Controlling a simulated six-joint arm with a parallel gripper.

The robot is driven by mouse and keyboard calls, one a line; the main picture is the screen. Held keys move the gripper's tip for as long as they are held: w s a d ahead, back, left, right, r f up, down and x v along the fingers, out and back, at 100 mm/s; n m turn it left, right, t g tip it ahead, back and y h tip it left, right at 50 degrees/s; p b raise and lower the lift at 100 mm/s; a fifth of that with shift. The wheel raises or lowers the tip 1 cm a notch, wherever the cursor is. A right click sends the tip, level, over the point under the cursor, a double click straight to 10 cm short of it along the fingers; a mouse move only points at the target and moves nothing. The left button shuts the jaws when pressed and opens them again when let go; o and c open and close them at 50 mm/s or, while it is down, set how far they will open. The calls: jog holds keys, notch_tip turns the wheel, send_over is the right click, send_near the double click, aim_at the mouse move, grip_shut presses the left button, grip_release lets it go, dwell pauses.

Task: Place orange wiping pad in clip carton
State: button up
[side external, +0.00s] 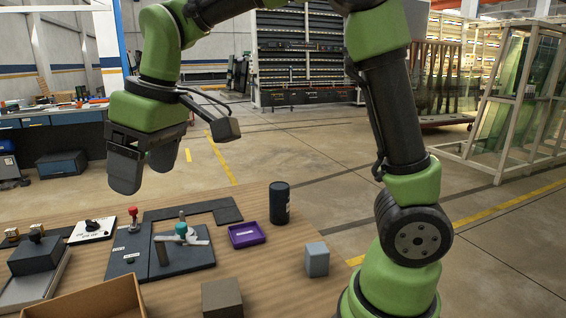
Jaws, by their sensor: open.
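My gripper (145,175) hangs open above the far left part of the wooden table, with its dark fingers apart and pointing down. No object shows between the fingers. An open brown carton (70,303) stands at the table's near left, cut off by the bottom edge of the picture; it appears to be the clip carton. Its floor and near side are out of view. I cannot make out an orange wiping pad anywhere in this view.
A dark fixture plate (190,262) with a teal-knobbed clamp (181,230) and a red-knobbed lever (133,217) lies mid-table. Nearby are a purple tray (247,234), black cylinder (279,204), grey-blue block (317,259) and brown block (222,299). Switch boxes (35,256) stand left.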

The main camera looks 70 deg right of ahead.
jog(key=s+d+m+t, duration=0.2)
jog(key=s+m, duration=0.1)
jog(key=s, duration=0.5)
jog(key=s+d+r+m+t, duration=0.1)
jog(key=s+d+m+t, duration=0.1)
jog(key=s, duration=0.7)
jog(key=shift+s+d+m, duration=0.2)
jog(key=shift+d+m, duration=0.25)
jog(key=shift+m, duration=0.55)
